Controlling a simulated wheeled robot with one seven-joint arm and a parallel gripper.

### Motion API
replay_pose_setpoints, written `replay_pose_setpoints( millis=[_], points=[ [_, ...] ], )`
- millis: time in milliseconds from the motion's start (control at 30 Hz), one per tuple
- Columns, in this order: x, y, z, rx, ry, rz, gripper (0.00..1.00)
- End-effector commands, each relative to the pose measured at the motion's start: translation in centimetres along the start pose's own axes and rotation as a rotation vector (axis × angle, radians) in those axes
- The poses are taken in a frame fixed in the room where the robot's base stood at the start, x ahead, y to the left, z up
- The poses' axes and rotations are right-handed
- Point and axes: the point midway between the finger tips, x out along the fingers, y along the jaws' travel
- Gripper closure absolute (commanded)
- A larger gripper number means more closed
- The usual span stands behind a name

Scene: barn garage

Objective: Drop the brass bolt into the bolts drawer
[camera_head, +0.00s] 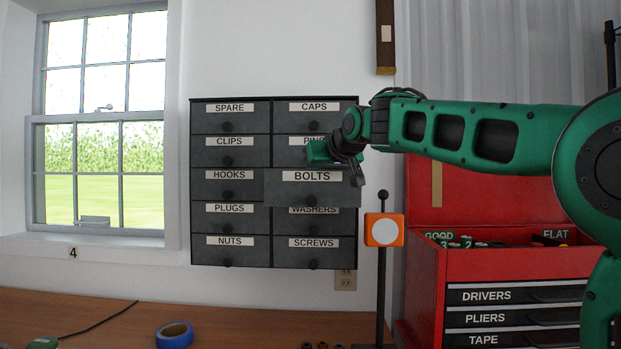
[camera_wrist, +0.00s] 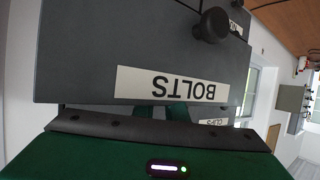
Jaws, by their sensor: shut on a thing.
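The bolts drawer (camera_head: 312,188) is pulled out from the right column of the dark drawer cabinet, its front standing proud of the others. Its grey front also fills much of the wrist view (camera_wrist: 140,50), with the BOLTS label upside down. My gripper (camera_head: 345,163) is at the top of this open drawer, in front of the row above. In the wrist view, my green fingertips (camera_wrist: 164,114) show partly behind the drawer front's edge. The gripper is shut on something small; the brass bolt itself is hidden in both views.
The closed washers drawer (camera_head: 313,221) is directly below. An orange box with a white button (camera_head: 384,229) stands on a post to the right, close to the cabinet. A red tool chest (camera_head: 426,284) is farther right. Blue tape (camera_head: 174,335) lies on the bench.

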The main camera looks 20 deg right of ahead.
Motion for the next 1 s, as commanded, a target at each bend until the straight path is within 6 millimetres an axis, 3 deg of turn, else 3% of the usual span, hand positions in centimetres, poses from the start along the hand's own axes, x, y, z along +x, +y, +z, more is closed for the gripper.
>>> replay_pose_setpoints(
  millis=[100, 133, 200, 567, 733, 1000],
  points=[
    [0.0, -0.1, 0.1, 0.000, -0.001, -0.001, 1.00],
    [0.1, -0.1, 0.2, 0.000, -0.002, -0.001, 0.84],
    [0.1, -0.1, 0.2, -0.001, -0.003, -0.001, 0.70],
    [0.1, -0.2, 0.1, -0.001, -0.003, -0.002, 0.70],
    [-0.3, -0.2, -0.9, -0.001, -0.001, -0.002, 0.70],
    [-5.6, -0.2, -1.1, -0.002, 0.002, -0.002, 0.70]
  ],
)
